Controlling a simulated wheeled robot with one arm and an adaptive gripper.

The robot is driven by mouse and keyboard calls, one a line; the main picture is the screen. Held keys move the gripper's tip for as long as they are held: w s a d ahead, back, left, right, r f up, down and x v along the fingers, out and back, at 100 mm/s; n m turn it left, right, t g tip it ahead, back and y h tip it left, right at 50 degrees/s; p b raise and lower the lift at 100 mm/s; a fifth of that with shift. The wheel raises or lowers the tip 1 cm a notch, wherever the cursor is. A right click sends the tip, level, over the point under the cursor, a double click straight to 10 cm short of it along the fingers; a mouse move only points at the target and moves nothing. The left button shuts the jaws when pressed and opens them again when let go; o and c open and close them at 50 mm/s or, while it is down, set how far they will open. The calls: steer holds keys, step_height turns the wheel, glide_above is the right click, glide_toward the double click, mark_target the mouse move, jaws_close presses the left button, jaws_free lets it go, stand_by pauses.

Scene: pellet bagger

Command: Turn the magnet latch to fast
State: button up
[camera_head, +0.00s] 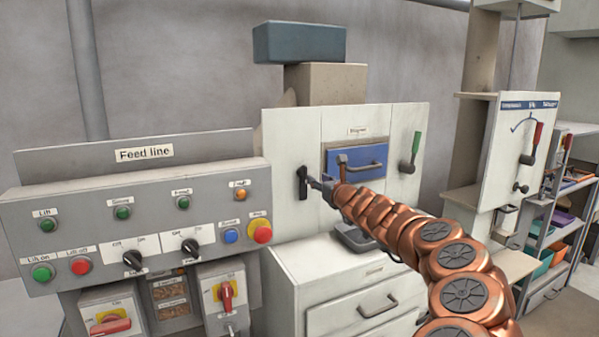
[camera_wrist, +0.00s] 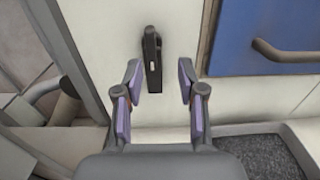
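The magnet latch is a black upright handle (camera_head: 303,182) on the white panel, left of the blue magnet drawer (camera_head: 372,155). In the wrist view the latch (camera_wrist: 152,62) stands vertical, just beyond the fingertips and a little left of the middle between them. My gripper (camera_head: 322,184) is in front of the panel, close to the latch and just right of it in the head view. In the wrist view my gripper (camera_wrist: 160,80) is open, its two purple-padded fingers apart with nothing between them. The blue drawer (camera_wrist: 265,35) fills the upper right there.
A green-handled lever (camera_head: 412,155) is on the panel's right side. The feed line control panel (camera_head: 100,225) with buttons and switches stands to the left. A grey tray (camera_wrist: 265,150) lies below the drawer. A white cabinet (camera_head: 340,280) is underneath.

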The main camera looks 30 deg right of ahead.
mark_target(306, 174)
steer(key=shift+w+a+p, duration=0.25)
steer(key=shift+w, duration=0.5)
steer(key=shift+w+a+p, duration=0.2)
steer(key=shift+w+a, duration=0.05)
steer(key=shift+w, duration=0.45)
steer(key=shift+w+d+r, duration=0.1)
steer(key=shift+w+d, duration=0.05)
steer(key=shift+w, duration=0.45)
steer(key=shift+w+d+p, duration=0.15)
steer(key=shift+w+p, duration=0.85)
steer(key=shift+w, duration=0.85)
jaws_close()
